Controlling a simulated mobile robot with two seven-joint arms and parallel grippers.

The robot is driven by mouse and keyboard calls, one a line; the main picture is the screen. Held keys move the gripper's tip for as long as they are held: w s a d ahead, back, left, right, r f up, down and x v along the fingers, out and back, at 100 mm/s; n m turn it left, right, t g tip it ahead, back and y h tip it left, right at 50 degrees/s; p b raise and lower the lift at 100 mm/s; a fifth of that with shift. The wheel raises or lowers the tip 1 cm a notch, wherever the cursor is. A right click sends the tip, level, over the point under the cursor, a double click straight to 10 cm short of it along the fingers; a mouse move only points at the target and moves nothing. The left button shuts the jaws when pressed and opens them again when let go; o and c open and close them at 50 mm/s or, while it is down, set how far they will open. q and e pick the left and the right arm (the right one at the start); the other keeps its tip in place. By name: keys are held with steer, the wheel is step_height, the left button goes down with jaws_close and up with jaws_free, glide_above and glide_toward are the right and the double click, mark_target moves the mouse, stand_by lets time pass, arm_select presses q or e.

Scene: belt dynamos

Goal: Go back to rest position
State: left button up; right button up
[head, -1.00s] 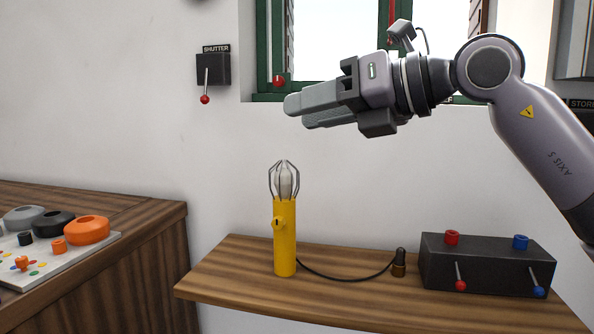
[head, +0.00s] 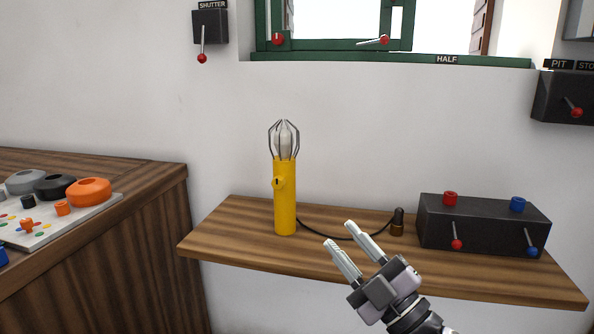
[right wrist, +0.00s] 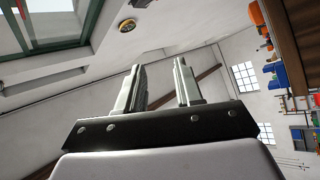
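My right gripper (head: 344,242) shows in the head view in front of the wooden shelf, pointing up and to the left. Its two fingers are apart with nothing between them. In the right wrist view the fingers (right wrist: 159,80) also stand apart and empty, with wall, ceiling and windows behind. My left gripper is not in view. A yellow caged lamp (head: 285,195) stands upright on the shelf, apart from my right gripper. Its black cord runs right to a dark plug (head: 397,222), standing on the shelf.
The wooden shelf (head: 240,240) also bears a black box (head: 480,225) with red and blue knobs and levers. A bench (head: 110,255) with orange, black and grey round parts stands at left. A shutter lever (head: 203,40), a window (head: 350,57) and a pit lever box (head: 565,97) are on the wall.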

steer(key=s+d+f+m+t+h, duration=0.1)
steer(key=d+f+m+h, duration=0.3)
steer(key=f, duration=0.3)
steer(key=s+d+f+m+h, duration=0.1)
steer(key=s+f+m+h, duration=0.1)
steer(key=f+m+h, duration=0.3)
steer(key=s+d+f+m+g+h, duration=0.2)
steer(key=s+d+f+m+g, duration=0.15)
steer(key=s+f, duration=0.7)
steer(key=s+d+f+m+g+h, duration=0.25)
steer(key=s+f+m+g, duration=0.2)
steer(key=s+f, duration=0.6)
step_height(320, 180, up, 11)
steer(key=w+d+p, duration=0.1)
steer(key=p, duration=1.5)
steer(key=shift+w+d, duration=0.2)
steer(key=shift+w, duration=0.2)
steer(key=shift+f, duration=0.1)
